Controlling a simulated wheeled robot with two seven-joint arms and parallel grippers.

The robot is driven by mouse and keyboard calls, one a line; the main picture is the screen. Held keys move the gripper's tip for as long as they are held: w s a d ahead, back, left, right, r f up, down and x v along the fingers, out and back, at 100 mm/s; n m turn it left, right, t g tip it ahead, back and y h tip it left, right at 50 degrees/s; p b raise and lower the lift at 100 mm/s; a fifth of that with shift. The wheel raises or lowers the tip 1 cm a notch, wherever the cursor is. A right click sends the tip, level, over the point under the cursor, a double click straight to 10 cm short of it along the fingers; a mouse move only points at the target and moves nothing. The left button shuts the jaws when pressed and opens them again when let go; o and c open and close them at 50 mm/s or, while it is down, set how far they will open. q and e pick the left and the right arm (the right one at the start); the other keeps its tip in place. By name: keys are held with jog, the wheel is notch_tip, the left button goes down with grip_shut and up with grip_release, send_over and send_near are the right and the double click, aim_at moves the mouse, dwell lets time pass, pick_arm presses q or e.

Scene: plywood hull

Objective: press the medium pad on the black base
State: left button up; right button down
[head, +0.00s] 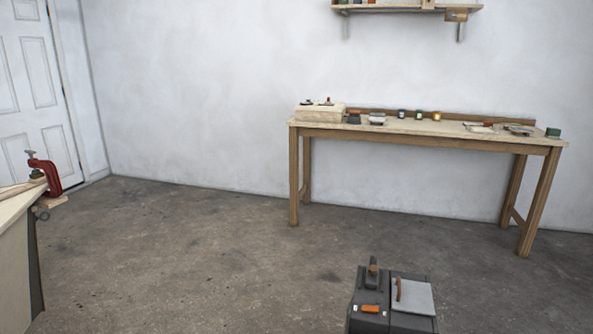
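I cannot make out the black base or its medium pad for certain in the head view. Several small items lie on the far wooden workbench (420,127), too small to tell apart well. Among them are a flat grey item with a dark underside (377,119) near the left end and a flat dark-and-grey item (519,130) near the right end. Neither of my grippers is in view.
A dark grey case-like object (368,322) with orange parts stands at the bottom, right of centre. A plywood edge with a red clamp (45,178) is at the left. A shelf (395,8) hangs above the bench. Open concrete floor (190,250) lies before the bench.

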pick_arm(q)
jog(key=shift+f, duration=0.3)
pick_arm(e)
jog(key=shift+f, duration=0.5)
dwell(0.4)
